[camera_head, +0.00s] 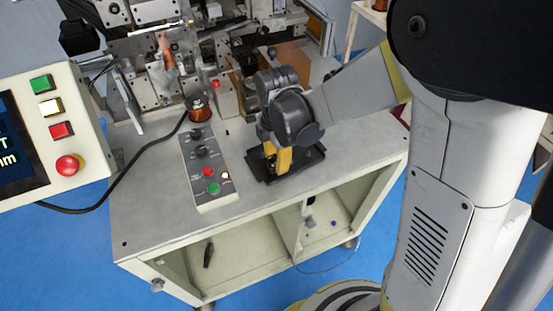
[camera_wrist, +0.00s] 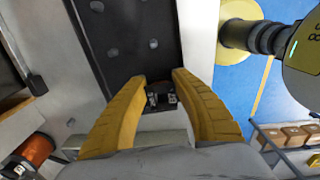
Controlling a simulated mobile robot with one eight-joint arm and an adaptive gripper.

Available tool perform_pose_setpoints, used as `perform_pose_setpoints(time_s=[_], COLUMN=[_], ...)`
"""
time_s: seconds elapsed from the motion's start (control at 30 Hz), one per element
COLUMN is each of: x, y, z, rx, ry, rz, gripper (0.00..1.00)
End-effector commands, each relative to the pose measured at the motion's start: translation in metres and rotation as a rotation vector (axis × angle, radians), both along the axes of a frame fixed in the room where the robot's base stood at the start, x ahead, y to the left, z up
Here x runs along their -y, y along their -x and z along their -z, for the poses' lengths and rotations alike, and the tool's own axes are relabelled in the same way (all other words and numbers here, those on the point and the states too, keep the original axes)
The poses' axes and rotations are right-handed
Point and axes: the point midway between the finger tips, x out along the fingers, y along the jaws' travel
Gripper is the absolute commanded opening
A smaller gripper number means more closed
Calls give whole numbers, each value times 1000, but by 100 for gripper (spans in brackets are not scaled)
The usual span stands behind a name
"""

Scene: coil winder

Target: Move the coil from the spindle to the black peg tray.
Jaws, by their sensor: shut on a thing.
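My gripper (camera_head: 278,158) has yellow fingers and points down over the black peg tray (camera_head: 258,169) on the bench top. In the wrist view, my gripper (camera_wrist: 159,78) is shut on a small dark piece with light marks, which looks to be the coil (camera_wrist: 161,96). The coil is at the near end of the black peg tray (camera_wrist: 128,28), where several round grey pegs show. I cannot tell whether it sits on a peg or hangs just above. In the head view my gripper hides the coil. I cannot make out the spindle clearly.
A copper wire spool (camera_head: 200,110) stands left of the tray, near a control box (camera_head: 208,165) with knobs and buttons. The winding machine (camera_head: 150,50) fills the back of the bench. A screen panel (camera_head: 45,135) stands at the left. Bare bench top lies around the tray.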

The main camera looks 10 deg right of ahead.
Motion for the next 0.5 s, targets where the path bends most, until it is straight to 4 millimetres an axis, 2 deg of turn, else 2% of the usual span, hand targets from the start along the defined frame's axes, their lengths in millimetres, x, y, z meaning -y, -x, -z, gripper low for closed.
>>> perform_pose_setpoints(time_s=[0.5], x=[0], y=[0], z=[6], rx=[0], ry=[0], rz=[0], gripper=[5])
